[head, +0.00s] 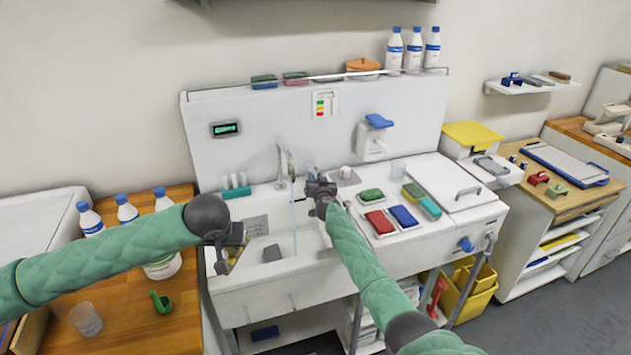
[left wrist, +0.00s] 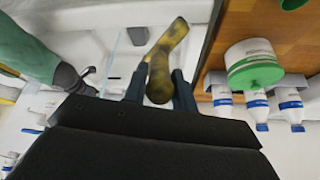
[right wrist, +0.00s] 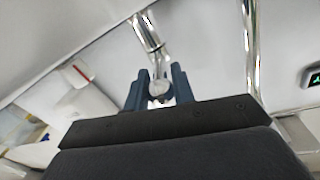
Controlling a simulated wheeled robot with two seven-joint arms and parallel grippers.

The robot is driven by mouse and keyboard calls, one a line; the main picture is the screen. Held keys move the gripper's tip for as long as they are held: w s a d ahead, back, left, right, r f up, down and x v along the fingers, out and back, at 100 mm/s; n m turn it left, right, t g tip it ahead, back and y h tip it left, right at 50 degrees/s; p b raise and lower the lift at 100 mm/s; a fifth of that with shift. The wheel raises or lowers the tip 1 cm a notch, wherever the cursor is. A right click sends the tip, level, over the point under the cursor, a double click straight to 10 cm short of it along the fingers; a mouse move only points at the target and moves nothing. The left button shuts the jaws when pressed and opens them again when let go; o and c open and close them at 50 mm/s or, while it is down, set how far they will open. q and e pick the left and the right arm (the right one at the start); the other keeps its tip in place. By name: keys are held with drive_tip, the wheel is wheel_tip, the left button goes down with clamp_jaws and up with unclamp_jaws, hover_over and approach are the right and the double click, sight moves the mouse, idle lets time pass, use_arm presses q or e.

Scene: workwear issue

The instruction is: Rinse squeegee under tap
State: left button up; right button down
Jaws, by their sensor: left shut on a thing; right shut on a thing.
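My left gripper (head: 228,243) is shut on the squeegee (left wrist: 166,55), whose visible part is mottled yellow and brown. In the head view the squeegee (head: 237,257) is over the left part of the white sink (head: 250,292), mostly hidden by the gripper. The chrome tap (head: 283,160) stands at the back of the sink. A thin pale blue stream of water (head: 294,215) falls from it, to the right of the squeegee and apart from it. My right gripper (head: 320,188) is shut on a small round metal knob (right wrist: 158,88) beside the tap.
A dark grey block (head: 272,253) lies in the sink. Red (head: 380,222) and blue (head: 404,216) pads lie on the counter to its right. The wooden table (head: 150,322) at left holds several bottles, a clear cup (head: 86,318) and a green scoop (head: 161,302).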

drive_tip(key=c, duration=1.4)
unclamp_jaws()
drive_tip(key=shift+o, duration=0.2)
use_arm(q)
drive_tip(key=shift+r, duration=0.1)
use_arm(e)
drive_tip(key=shift+r, duration=0.1)
